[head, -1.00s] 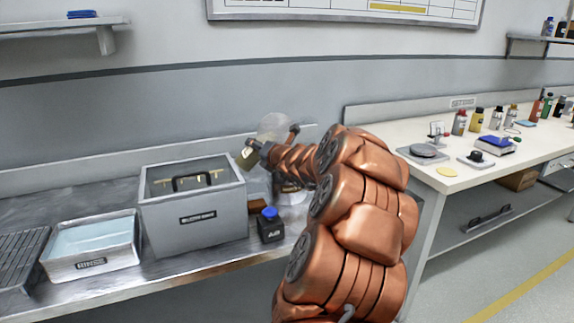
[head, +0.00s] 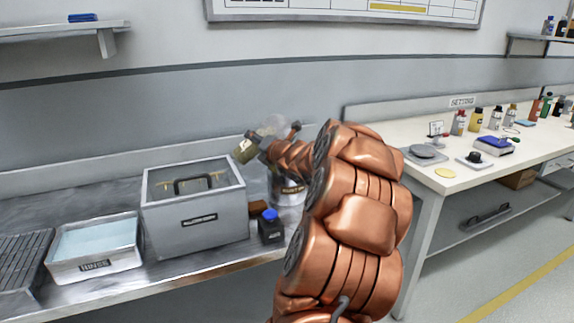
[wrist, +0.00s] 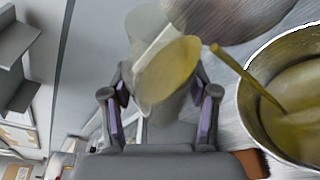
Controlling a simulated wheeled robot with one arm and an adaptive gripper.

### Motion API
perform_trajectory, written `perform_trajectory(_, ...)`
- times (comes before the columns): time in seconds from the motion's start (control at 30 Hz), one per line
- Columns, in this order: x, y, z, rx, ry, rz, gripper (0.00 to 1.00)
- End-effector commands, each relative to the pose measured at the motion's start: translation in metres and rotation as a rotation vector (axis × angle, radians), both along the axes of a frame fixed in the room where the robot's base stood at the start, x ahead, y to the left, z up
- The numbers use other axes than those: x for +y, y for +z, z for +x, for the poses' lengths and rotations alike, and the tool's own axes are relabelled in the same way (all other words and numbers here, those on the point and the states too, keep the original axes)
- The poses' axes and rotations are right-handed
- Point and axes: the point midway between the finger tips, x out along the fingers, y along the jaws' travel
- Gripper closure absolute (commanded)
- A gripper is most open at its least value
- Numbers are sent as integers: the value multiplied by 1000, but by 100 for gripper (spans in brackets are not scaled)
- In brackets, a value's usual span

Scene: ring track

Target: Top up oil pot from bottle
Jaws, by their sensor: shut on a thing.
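My gripper (wrist: 160,98) is shut on a translucent bottle (wrist: 168,70) holding yellow oil and carrying a white label. The bottle is tilted. In the head view my gripper (head: 272,138) is over the back of the bench, and an olive, labelled part of the bottle shows to its left. The oil pot (head: 289,192) stands on the bench below, partly hidden by my arm. In the wrist view the open pot (wrist: 303,92) is right of the gripper, with yellow-brown oil inside. A slanted yellow streak (wrist: 240,72) runs into it; I cannot tell whether it is pouring oil or a rod.
A grey lidded box (head: 195,222) and a small dark bottle with a blue cap (head: 271,228) stand close left of the pot. A rinse tray (head: 96,264) and a rack (head: 20,258) lie further left. A white table (head: 445,186) with bottles is at the right.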

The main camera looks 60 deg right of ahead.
Motion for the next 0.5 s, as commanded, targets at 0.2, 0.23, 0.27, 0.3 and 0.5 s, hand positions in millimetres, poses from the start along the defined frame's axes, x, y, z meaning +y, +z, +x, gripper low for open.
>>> perform_trajectory(0.2, 1, 8, 0, -18, -1, 16, 87)
perform_trajectory(0.23, 1, 9, 0, -21, -2, 18, 87)
perform_trajectory(0.27, 1, 10, 0, -22, -1, 21, 87)
perform_trajectory(0.3, 1, 11, 0, -26, -1, 24, 87)
perform_trajectory(0.5, 1, 13, 1, -41, 0, 37, 87)
